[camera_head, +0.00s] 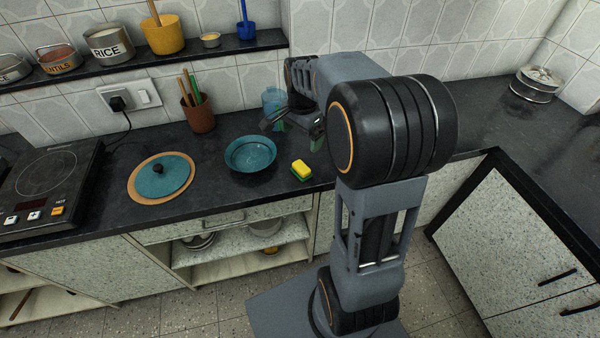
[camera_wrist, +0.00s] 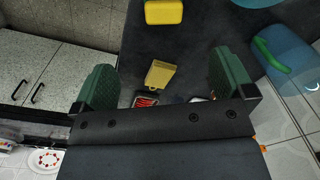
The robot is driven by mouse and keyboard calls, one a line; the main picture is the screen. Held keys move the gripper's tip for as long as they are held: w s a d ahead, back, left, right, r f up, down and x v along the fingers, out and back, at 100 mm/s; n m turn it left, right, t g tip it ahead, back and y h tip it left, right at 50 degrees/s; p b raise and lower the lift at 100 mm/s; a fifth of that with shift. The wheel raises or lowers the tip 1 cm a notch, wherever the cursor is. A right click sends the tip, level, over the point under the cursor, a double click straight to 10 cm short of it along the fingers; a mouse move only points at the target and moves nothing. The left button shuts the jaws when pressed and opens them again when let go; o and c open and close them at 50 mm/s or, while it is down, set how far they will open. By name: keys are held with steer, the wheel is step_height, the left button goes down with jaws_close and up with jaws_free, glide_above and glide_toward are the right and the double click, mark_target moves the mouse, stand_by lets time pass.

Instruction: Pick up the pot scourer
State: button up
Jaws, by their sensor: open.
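A yellow block with a green layer, which looks like the pot scourer (camera_head: 301,170), lies on the dark counter near its front edge, right of the teal bowl (camera_head: 250,154). In the wrist view a yellow block that appears to be the same scourer (camera_wrist: 164,12) is at the top edge, partly cut off. My gripper (camera_head: 298,129) is open above the counter, behind the scourer in the head view. In the wrist view its green finger pads (camera_wrist: 161,65) are wide apart. A duller yellow block (camera_wrist: 160,75) shows between them; whether they touch it I cannot tell.
A blue jug (camera_head: 272,100) with a green handle (camera_wrist: 268,52) stands close to my gripper. A utensil pot (camera_head: 198,115), a teal lid (camera_head: 163,177) and a hob (camera_head: 48,180) are to the left. My arm hides part of the counter.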

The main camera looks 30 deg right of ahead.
step_height(320, 180, down, 2)
steer(key=w+d+m, duration=0.1)
steer(key=w+m, duration=0.1)
glide_above(303, 164)
step_height(303, 164, down, 7)
steer(key=shift+f, duration=0.1)
steer(key=shift+s+f, duration=0.1)
steer(key=shift+f, duration=3)
steer(key=shift+c, duration=0.4)
steer(key=c, duration=1)
steer(key=shift+o, duration=0.2)
steer(key=shift+r, duration=0.1)
